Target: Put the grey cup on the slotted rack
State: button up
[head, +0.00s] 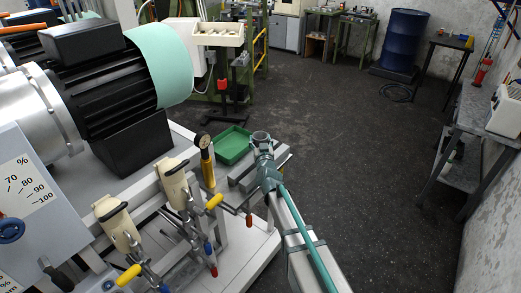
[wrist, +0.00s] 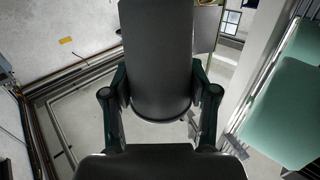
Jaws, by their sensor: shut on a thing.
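The grey cup (wrist: 157,50) fills the middle of the wrist view, dark and smooth with a rounded lower end. My gripper (wrist: 160,88) has a finger on each side of it and is shut on it. In the head view my gripper (head: 261,138) is at the end of my arm, just right of the green tray; the cup cannot be made out clearly there. A grey metal surface (head: 241,176) shows below and beside my gripper, partly hidden by my arm. I cannot tell whether it is the slotted rack.
A green tray (head: 234,130) lies close left of my gripper. Open dark floor (head: 340,130) lies to the right. A blue drum (head: 404,40) stands far back.

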jog(key=shift+w+f, duration=0.3)
jog(key=shift+f, duration=0.1)
jog(key=shift+f+p, duration=0.3)
jog(key=shift+f, duration=1.15)
jog(key=shift+f, duration=0.15)
jog(key=o, duration=0.9)
jog(key=shift+c, duration=0.2)
jog(key=shift+r, duration=0.2)
jog(key=b+v, duration=0.3)
jog(key=v, duration=0.9)
